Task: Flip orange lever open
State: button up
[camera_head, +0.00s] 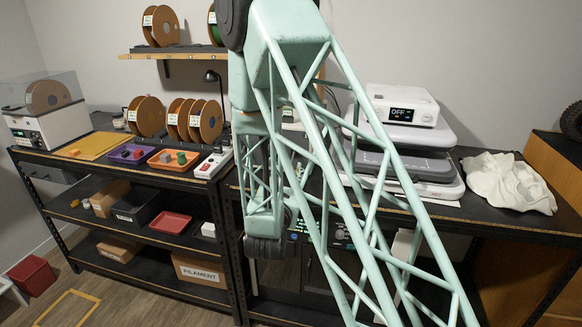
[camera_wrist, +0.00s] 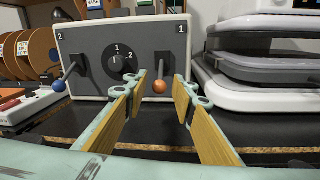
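In the wrist view, a grey control box (camera_wrist: 100,45) stands on the dark bench top. Its right side, marked 1, has a lever with an orange ball knob (camera_wrist: 160,86) hanging low. Its left side, marked 2, has a lever with a blue ball knob (camera_wrist: 57,85). A black rotary knob (camera_wrist: 120,63) sits between them. My gripper (camera_wrist: 166,93) is open, its two wood-coloured fingers apart and pointing at the box. The orange knob shows between the fingertips with nothing gripped. In the head view, my arm hides the box and the gripper.
A white and grey layered machine (camera_wrist: 265,75) stands close right of the box; it also shows in the head view (camera_head: 405,150). Filament spools (camera_wrist: 30,50) stand left. A white power strip (camera_head: 213,163) lies on the bench. A white cloth (camera_head: 510,182) lies at the right.

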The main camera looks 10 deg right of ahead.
jog(key=shift+x, duration=1.55)
jog(key=shift+c, duration=0.2)
grip_shut()
